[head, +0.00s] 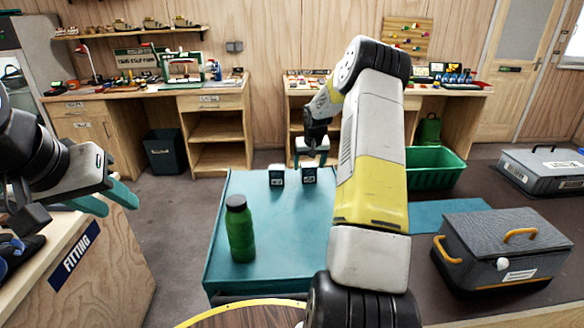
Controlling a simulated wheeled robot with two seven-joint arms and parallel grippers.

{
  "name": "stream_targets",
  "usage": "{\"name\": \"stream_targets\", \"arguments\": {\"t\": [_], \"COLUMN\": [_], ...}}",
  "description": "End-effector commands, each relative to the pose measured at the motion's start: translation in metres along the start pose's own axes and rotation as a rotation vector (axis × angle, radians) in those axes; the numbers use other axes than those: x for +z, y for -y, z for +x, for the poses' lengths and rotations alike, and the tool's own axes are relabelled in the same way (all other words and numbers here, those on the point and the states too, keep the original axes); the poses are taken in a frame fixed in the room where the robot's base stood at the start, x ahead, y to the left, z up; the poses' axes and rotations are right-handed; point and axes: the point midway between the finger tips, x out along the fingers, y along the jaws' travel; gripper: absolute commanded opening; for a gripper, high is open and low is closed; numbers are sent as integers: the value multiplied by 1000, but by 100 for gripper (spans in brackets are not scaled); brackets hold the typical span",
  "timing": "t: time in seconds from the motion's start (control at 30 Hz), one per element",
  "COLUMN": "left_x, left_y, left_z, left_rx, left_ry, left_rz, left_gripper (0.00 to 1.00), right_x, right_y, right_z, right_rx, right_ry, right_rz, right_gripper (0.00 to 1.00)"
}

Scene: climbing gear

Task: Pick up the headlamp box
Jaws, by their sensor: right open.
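Two small dark boxes with white tops and pale labels, a left one (277,176) and a right one (309,175), stand side by side near the far edge of the teal table. Their print is too small to read, so I cannot tell which is the headlamp box. My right gripper (311,155) is open, pointing down just above the right box; whether its fingers reach around the box is unclear. My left gripper (110,200) is at the far left, with its teal fingers apart and nothing between them, away from the boxes.
A green bottle (240,230) stands upright on the teal table (285,260), nearer me. On the right are a green crate (432,181), a grey case with orange handles (502,250) and another grey case (545,170). A wooden counter marked FITTING (110,255) is at left.

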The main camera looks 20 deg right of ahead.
Motion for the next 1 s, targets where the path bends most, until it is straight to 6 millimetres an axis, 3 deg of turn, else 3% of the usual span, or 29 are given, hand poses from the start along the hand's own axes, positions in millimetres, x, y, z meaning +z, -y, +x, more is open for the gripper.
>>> {"name": "stream_targets", "arguments": {"t": [0.1,0.37,0.73,1.0], "left_x": [0,0,0,0], "left_y": [0,0,0,0], "left_z": [0,0,0,0], "left_rx": [0,0,0,0], "left_ry": [0,0,0,0], "left_rz": [0,0,0,0], "left_gripper": [36,36,36,36], "right_x": [0,0,0,-1], "right_y": [0,0,0,0], "right_z": [12,14,14,12], "right_rx": [-1,0,0,0], "right_ry": [0,-1,-1,-2], "right_rz": [1,0,0,0], "right_gripper": [78,78,7,7]}}
